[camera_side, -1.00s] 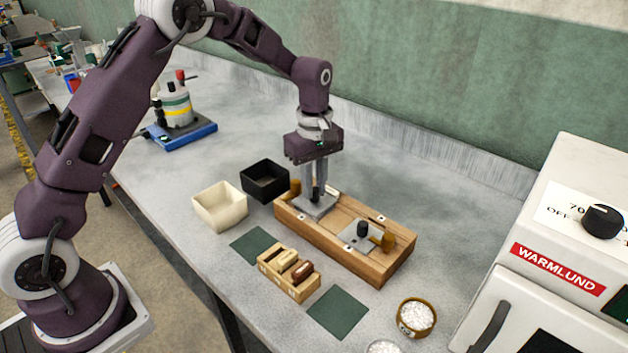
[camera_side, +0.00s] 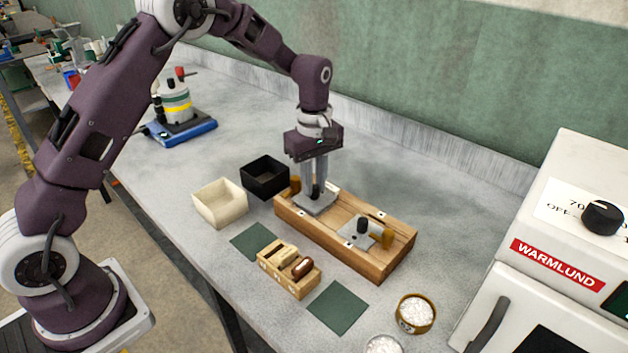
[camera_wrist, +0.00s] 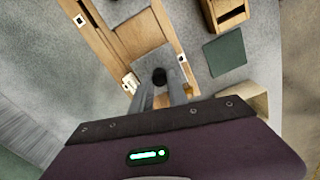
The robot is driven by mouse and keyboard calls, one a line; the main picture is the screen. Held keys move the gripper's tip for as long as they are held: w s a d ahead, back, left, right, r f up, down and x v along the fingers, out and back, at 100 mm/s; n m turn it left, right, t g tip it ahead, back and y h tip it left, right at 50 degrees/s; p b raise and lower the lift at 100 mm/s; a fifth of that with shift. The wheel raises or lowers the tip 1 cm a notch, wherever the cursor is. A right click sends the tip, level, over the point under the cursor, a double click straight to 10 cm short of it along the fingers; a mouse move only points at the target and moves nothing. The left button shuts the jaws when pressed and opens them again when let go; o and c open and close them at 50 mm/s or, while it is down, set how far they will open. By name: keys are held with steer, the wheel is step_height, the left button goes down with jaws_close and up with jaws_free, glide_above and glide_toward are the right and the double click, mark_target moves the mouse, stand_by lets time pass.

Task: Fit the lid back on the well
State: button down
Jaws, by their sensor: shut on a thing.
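A long wooden block (camera_side: 345,262) lies on the bench. A grey plate lid (camera_side: 311,209) with a black knob (camera_wrist: 159,76) is at its left end, and the block also shows in the wrist view (camera_wrist: 110,48). My gripper (camera_side: 315,186) points down with its fingers shut on the lid's knob. The lid looks level, at or just above the block's top; I cannot tell whether it sits fully in a well. A second grey lid (camera_side: 352,236) with a black knob lies at the block's right end. The well under the held lid is hidden.
A cream box (camera_side: 218,208) and black box (camera_side: 265,178) are left. In front are green mats (camera_side: 337,308), a small wooden rack (camera_side: 288,284) and a bowl of white grain (camera_side: 415,314).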

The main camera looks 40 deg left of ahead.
steer(key=shift+f, duration=0.55)
stand_by(0.5)
steer(key=c, duration=0.8)
jaws_free()
steer(key=shift+r, duration=3.45)
